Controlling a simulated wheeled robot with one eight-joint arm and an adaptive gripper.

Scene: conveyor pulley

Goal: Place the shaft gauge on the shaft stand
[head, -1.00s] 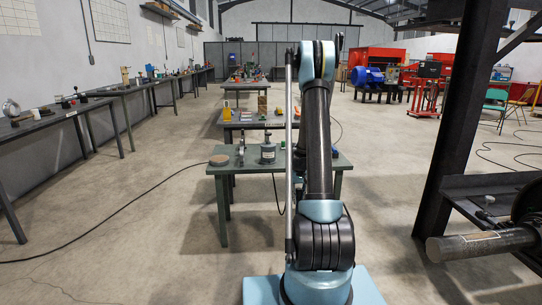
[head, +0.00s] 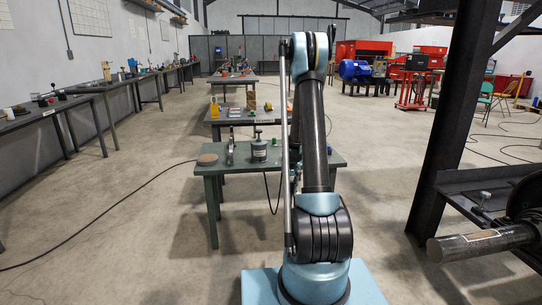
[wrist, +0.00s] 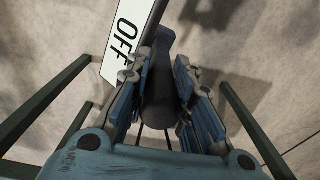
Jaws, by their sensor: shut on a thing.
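My gripper (wrist: 163,105) shows in the wrist view with its two blue-grey fingers closed on a dark grey, rounded bar (wrist: 161,72), which I take to be the shaft gauge. I cannot pick out the shaft stand for certain in either view.
At right are a dark post (head: 446,120) and a thick steel shaft (head: 480,243). Open floor (head: 120,240) lies at left.

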